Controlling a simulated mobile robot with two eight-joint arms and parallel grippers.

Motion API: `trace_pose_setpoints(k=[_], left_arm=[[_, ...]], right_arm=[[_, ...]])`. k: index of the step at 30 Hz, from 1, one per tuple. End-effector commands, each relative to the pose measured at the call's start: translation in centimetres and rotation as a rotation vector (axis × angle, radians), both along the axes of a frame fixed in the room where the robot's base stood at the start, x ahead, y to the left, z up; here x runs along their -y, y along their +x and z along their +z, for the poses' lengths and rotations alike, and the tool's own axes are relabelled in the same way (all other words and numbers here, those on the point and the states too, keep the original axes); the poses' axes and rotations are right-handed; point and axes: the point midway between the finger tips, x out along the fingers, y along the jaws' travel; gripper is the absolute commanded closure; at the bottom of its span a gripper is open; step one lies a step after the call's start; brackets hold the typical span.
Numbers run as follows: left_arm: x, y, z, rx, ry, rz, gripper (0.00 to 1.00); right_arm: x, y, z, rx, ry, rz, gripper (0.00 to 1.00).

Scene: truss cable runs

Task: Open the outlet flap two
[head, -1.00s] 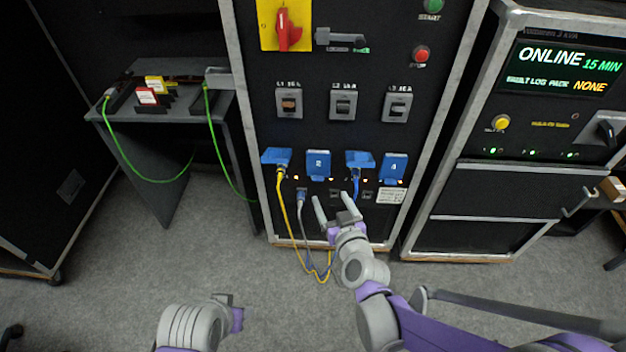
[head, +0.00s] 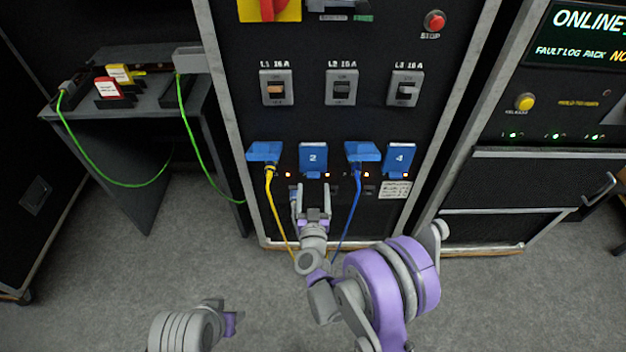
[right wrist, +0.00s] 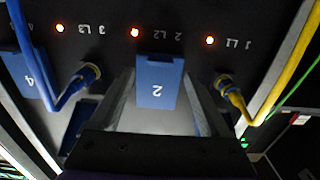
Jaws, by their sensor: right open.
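Outlet flap two (head: 313,158) is a blue cover marked 2 on the black cabinet front. It hangs flat and closed between lifted flaps one (head: 264,151) and three (head: 362,151). My right gripper (head: 312,190) is open just below flap two. In the right wrist view, which is upside down, flap two (right wrist: 157,84) lies between the spread fingers of the gripper (right wrist: 158,112); I cannot tell whether they touch it. My left gripper (head: 230,320) is low at the front left, away from the cabinet; its jaws are not clear.
A yellow cable (head: 276,207) hangs from outlet one and a blue cable (head: 351,210) from outlet three, close on both sides of my right gripper. Flap four (head: 399,158) hangs closed. Breaker switches (head: 341,88) sit above. A grey side table (head: 148,98) stands left.

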Motion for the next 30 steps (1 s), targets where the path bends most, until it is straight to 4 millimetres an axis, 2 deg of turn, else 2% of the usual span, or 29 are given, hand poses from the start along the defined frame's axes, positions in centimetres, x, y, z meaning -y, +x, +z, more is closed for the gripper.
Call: trace_pose_setpoints(k=[3, 9, 20, 30], left_arm=[[0.0, 0.0, -0.2, -0.001, 0.0, 0.0, 0.5], [0.0, 0.1, -0.4, -0.001, 0.0, 0.0, 0.5], [0.0, 0.1, -0.4, -0.001, 0.0, 0.0, 0.5], [0.0, 0.1, -0.4, -0.001, 0.0, 0.0, 0.5]], right_arm=[[0.1, 2.1, 0.0, 0.0, -0.001, 0.0, 0.2], [0.0, 4.2, 0.0, 0.0, 0.001, 0.001, 0.2], [0.0, 4.6, 0.0, 0.0, 0.0, 0.001, 0.22], [0.0, 4.6, 0.0, 0.0, 0.0, 0.001, 0.83]])
